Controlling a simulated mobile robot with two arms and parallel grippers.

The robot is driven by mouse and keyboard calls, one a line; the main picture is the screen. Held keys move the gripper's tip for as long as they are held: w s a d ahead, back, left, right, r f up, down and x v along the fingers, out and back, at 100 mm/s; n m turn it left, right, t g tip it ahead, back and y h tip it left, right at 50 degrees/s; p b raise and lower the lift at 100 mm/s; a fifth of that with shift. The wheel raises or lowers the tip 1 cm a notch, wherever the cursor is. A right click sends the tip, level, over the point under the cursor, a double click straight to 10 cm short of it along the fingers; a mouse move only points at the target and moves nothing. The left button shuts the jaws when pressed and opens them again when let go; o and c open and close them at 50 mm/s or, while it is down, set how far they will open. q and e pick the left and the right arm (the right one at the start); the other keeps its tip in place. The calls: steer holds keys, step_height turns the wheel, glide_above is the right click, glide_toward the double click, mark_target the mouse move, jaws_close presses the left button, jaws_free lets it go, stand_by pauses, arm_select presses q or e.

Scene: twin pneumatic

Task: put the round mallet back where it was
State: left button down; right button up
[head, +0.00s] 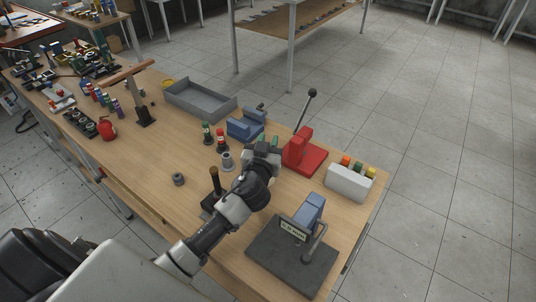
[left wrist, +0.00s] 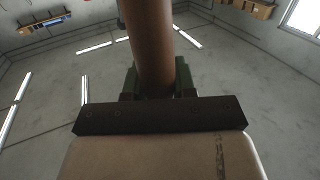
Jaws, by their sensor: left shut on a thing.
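My left gripper (head: 268,146) is over the front half of the bench, between the grey cup-like part and the red fixture. In the left wrist view its green jaws (left wrist: 129,82) are shut on a smooth brown round piece, which I take to be the round mallet (left wrist: 150,40). That piece runs out of the top of the wrist picture, so its far end is hidden. I cannot make it out in the head view. A brown upright handle (head: 214,180) on a dark base stands left of my forearm. My right gripper is not in view.
Close around the gripper stand a red fixture with a lever (head: 304,155), a blue fixture (head: 243,126), green and red bottles (head: 220,138) and a white rack (head: 349,184). A dark plate with a blue block (head: 290,262) is at the front.

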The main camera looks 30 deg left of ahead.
arm_select(q)
steer(key=shift+f, duration=1.75)
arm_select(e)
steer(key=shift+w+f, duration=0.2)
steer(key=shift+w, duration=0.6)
arm_select(q)
steer(key=shift+b, duration=0.3)
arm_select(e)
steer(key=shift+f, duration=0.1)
arm_select(q)
steer(key=shift+f, duration=0.15)
steer(key=c, duration=0.9)
jaws_free()
steer(key=shift+c, duration=0.2)
steer(key=shift+o, duration=0.2)
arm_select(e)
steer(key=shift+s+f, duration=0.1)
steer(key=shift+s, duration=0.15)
arm_select(q)
steer(key=b+v, duration=0.2)
steer(key=v, duration=1)
steer(key=shift+b, duration=0.4)
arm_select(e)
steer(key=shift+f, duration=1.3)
